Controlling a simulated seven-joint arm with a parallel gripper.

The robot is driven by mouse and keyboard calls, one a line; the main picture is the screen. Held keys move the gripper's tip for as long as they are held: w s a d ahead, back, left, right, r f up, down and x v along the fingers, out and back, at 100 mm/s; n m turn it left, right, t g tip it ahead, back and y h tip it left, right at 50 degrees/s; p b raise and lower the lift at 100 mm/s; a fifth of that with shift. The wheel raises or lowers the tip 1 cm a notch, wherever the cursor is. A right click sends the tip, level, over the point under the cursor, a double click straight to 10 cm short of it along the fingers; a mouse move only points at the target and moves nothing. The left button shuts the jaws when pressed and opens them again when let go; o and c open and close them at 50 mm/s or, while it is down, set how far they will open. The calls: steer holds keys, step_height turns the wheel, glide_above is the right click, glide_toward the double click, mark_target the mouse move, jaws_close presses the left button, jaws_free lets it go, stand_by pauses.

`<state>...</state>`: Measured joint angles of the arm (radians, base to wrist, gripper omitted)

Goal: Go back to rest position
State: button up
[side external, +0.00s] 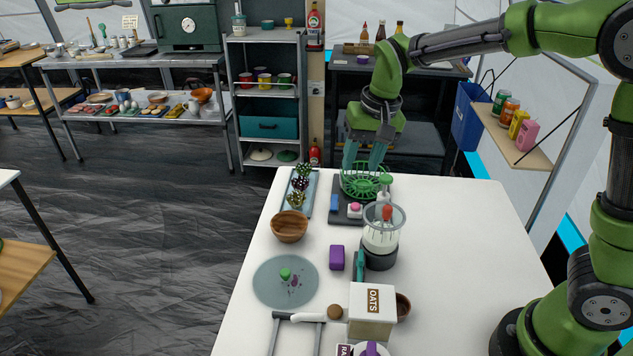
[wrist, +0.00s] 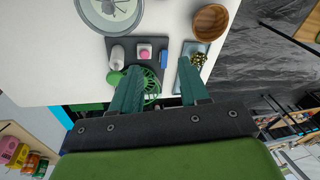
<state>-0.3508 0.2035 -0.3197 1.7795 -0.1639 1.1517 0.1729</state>
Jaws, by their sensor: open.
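My gripper (side external: 366,168) hangs over the far end of the white table (side external: 465,250), above a green wire basket (side external: 362,181) on a dark board (side external: 340,216). Its teal fingers stand apart with nothing between them. In the wrist view my gripper (wrist: 160,95) shows its two fingers spread, with the green basket (wrist: 151,82) partly behind the left finger. I cannot tell from these views whether a finger touches the basket. A blue block, a pink-topped piece (side external: 355,208) and a small white container (wrist: 117,55) sit on the board.
A tray of small plants (side external: 297,190), a wooden bowl (side external: 289,226), a grey plate (side external: 270,284), a purple block (side external: 337,257) and an oats box (side external: 371,311) occupy the table. The table's right side is clear.

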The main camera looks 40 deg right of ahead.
steer(key=s+r+n+t, duration=0.1)
steer(key=s+r+t, duration=0.1)
steer(key=s, duration=0.7)
steer(key=s+r+n+t+y, duration=0.1)
steer(key=s+r+t, duration=0.2)
steer(key=s, duration=0.6)
steer(key=shift+s+d, duration=0.2)
steer(key=shift+d, duration=0.2)
